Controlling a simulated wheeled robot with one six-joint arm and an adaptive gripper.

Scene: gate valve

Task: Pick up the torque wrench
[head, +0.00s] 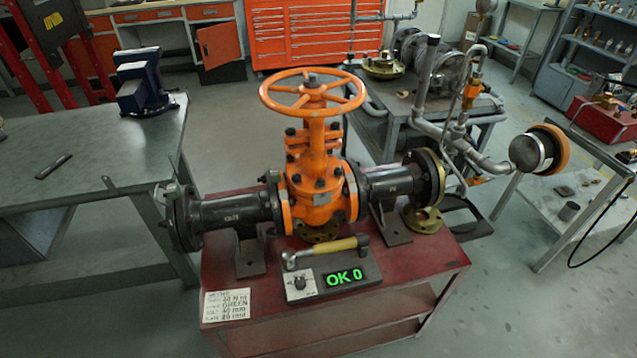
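The torque wrench (325,250), with a yellow handle and a silver head, lies across the back of a dark box (332,280) in the head view. My gripper is not in view.
The red table (425,265) has bare room right of the box. A printed card (227,305) lies at its front left. A grey workbench (60,150) with a blue vise (143,85) stands left; piping (470,145) stands behind right.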

